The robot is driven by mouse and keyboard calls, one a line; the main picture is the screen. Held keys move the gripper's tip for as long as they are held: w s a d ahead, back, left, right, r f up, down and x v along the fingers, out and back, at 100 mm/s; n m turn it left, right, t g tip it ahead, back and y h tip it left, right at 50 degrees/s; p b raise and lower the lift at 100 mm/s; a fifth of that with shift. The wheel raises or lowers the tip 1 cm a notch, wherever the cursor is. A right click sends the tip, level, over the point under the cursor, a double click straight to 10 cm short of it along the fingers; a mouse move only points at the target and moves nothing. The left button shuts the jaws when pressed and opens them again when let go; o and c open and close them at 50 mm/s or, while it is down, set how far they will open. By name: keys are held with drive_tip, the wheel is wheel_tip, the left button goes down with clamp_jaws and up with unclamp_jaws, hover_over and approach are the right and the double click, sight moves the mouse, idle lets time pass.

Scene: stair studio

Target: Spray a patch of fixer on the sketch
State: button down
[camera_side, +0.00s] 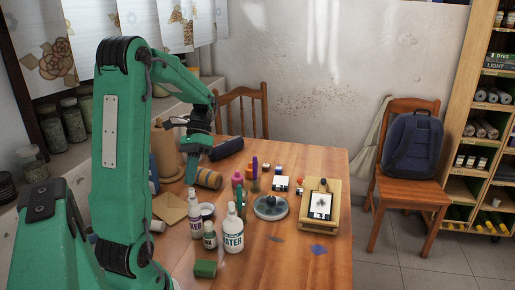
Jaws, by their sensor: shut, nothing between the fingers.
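The sketch (320,206) is a small white sheet with a dark drawing, lying on a wooden board (334,217) at the right of the table. A white bottle (195,216) with a label ending in "XER" stands upright at the left front, probably the fixer. My gripper (191,178) points down and is shut and empty. In the picture its tips are just above this bottle's top; I cannot tell how far apart they are in depth. The sketch is well to the right of my gripper.
A larger bottle marked "ATER" (233,235) and a small jar (210,238) stand close to the fixer bottle. A green sponge (205,268), a round grey dish (270,207) and an envelope (169,208) lie around them.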

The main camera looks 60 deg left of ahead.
drive_tip(key=shift+f, duration=0.25)
idle(0.4)
drive_tip(key=shift+w+d+f, duration=0.1)
drive_tip(key=shift+f, duration=0.1)
drive_tip(key=shift+f, duration=0.45)
idle(1.1)
drive_tip(key=shift+r, duration=0.9)
drive_tip(key=shift+r, duration=0.15)
drive_tip(key=shift+r, duration=2.85)
idle(0.7)
